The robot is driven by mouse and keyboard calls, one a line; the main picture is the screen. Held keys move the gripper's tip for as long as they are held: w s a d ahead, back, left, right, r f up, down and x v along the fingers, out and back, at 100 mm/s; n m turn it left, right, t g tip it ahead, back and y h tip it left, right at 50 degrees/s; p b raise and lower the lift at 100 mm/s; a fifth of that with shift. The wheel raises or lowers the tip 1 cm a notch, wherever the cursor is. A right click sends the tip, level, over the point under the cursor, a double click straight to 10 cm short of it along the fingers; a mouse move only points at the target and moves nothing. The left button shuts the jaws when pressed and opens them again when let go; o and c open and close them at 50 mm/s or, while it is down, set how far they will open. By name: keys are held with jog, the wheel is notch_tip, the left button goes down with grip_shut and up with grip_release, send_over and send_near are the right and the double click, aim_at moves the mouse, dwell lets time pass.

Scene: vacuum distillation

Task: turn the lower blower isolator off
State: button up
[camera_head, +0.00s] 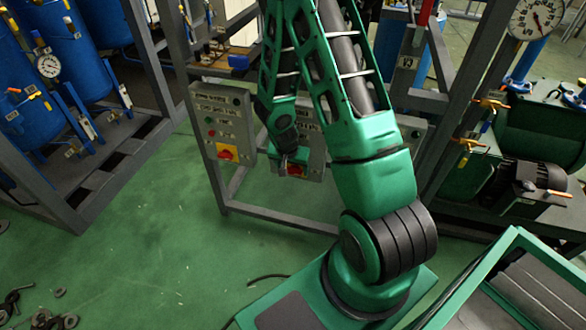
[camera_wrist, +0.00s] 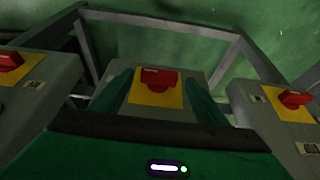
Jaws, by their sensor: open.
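A red rotary isolator handle (camera_wrist: 159,79) on a yellow plate (camera_wrist: 157,100) sits low on the middle grey control box. In the wrist view my gripper (camera_wrist: 160,90) is open, with one green finger on each side of the handle and plate. I cannot tell whether either finger touches the handle. In the head view my gripper (camera_head: 292,158) is at the lower front of the middle box, and the red handle (camera_head: 295,170) is partly hidden behind it. The box labels are too small to read.
A left control box (camera_head: 225,120) has its own red isolator (camera_head: 227,152) on yellow. A right box shows another red isolator (camera_wrist: 296,98) in the wrist view. All hang on a grey steel frame (camera_head: 275,218).

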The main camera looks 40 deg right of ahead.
jog(key=shift+w+d+f, duration=0.1)
jog(key=shift+d+f, duration=0.05)
jog(key=shift+f, duration=0.3)
